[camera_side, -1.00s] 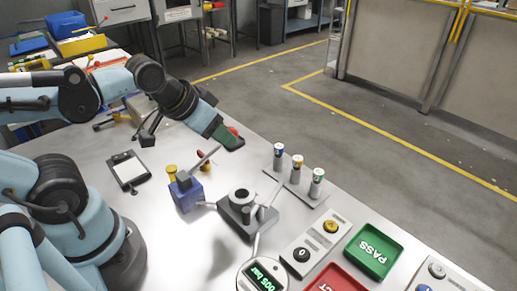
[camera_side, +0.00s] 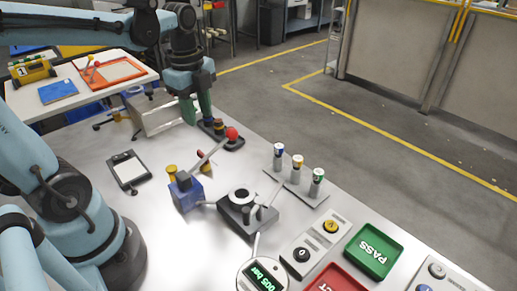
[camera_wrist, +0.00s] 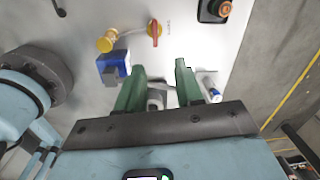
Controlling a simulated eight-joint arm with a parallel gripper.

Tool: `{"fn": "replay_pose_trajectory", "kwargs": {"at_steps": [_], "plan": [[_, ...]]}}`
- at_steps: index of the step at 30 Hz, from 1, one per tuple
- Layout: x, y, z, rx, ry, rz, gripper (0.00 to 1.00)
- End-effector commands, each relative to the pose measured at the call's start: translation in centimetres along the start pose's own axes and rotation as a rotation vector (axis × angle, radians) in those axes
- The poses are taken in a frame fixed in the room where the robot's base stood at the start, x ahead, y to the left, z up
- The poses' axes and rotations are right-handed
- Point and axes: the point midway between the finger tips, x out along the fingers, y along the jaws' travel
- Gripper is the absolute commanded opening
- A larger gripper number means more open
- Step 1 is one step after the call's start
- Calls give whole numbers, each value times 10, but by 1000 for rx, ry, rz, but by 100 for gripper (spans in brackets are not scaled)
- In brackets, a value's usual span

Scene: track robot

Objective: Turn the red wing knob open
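The red wing knob (camera_wrist: 155,33) sits by a yellow fitting (camera_wrist: 107,40) near the top of the wrist view. My gripper (camera_side: 198,118) points down above the far part of the table, apart from the knob. In the wrist view its two green fingers (camera_wrist: 160,66) are spread with a gap between them, and nothing is held. The knob lies beyond the fingertips there.
A grey fixture (camera_side: 245,212) and a rack of several vials (camera_side: 297,180) stand to the right.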

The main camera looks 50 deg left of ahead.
Motion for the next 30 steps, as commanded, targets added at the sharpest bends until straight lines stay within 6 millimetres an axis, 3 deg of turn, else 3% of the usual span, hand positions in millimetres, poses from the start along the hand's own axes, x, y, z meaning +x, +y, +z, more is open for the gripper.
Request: {"fn": "replay_pose_trajectory", "kwargs": {"at_steps": [4, 11, 30], "plan": [[0, -1, 8, 128, 9, 50, 36], [8, -1, 10, 170, 13, 63, 36], [90, 4, 9, 167, 12, 61, 36]]}}
